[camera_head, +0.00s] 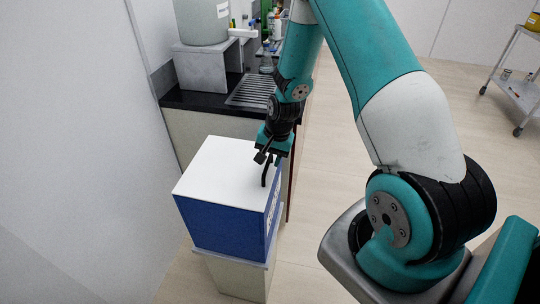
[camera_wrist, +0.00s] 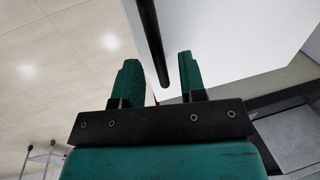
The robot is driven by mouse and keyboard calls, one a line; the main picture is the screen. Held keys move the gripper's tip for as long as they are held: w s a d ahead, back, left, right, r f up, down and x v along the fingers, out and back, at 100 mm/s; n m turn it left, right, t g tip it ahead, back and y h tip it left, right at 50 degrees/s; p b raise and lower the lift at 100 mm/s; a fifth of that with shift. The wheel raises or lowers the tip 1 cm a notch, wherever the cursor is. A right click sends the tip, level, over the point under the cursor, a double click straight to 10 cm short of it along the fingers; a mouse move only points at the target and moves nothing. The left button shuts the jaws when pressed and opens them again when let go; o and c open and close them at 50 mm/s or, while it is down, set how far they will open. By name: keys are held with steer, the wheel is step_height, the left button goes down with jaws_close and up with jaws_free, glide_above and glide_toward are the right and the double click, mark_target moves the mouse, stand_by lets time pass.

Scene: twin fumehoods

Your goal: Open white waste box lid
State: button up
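The waste box has a flat white lid (camera_head: 222,172) and blue sides (camera_head: 222,228). Its lid looks shut. A black curved handle (camera_head: 265,176) rises at the lid's right edge. My gripper (camera_head: 268,157) is at the top of this handle. In the wrist view my gripper (camera_wrist: 158,78) is open, with the black handle (camera_wrist: 152,42) between its two green fingers and a visible gap on each side. The white lid (camera_wrist: 225,35) fills the upper right of that view.
The box stands on a pale stand (camera_head: 236,278) close to a wall (camera_head: 80,130) on the left. Behind it is a dark counter (camera_head: 205,101) with a grey container (camera_head: 201,22) and bottles. Floor to the right is open; a trolley (camera_head: 518,88) stands far right.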

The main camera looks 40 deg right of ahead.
steer(key=shift+c, duration=0.2)
jaws_close()
